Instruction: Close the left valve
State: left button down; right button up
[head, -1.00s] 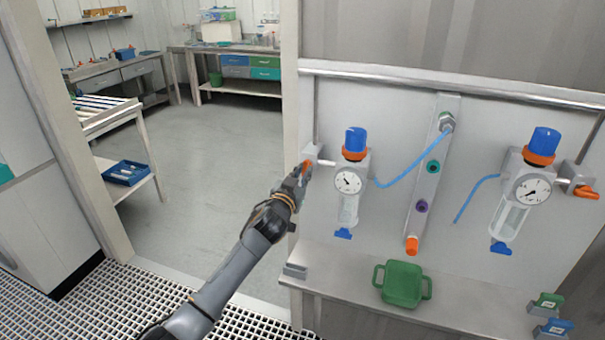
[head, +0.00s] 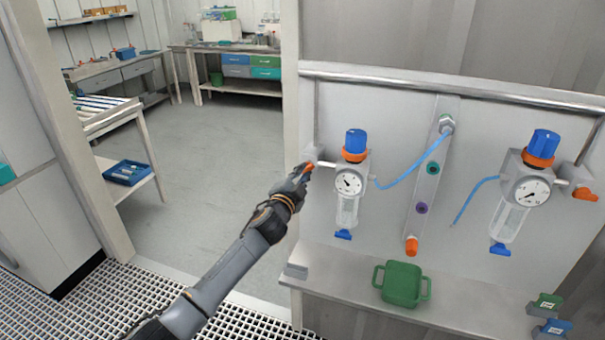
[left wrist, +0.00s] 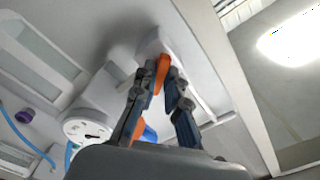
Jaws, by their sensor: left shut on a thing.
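The left valve has an orange handle (head: 308,167) on a grey block (head: 313,153), left of the left gauge unit with its blue knob (head: 355,142) and round dial (head: 348,182). My left gripper (head: 302,174) is shut on this orange handle. In the left wrist view, the orange handle (left wrist: 162,72) sits between the two fingers of the left gripper (left wrist: 166,82), and the grey valve block (left wrist: 152,45) is just beyond. The fingers partly hide the handle in both views. My right gripper is not in view.
A right gauge unit (head: 528,190) with its own orange valve handle (head: 585,194) is on the same panel. A green tray (head: 402,284) stands on the shelf below. Blue hoses run across the panel. A door post (head: 290,110) is close left of the valve.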

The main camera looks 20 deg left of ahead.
pick_arm(q)
jog(key=shift+m+p, duration=0.5)
jog(key=shift+m, duration=2.9)
jog(key=c, duration=1.4)
grip_release()
jog(key=shift+s, duration=0.15)
jog(key=s, duration=1.1)
jog(key=shift+s+a, duration=0.2)
jog(key=shift+s, duration=0.2)
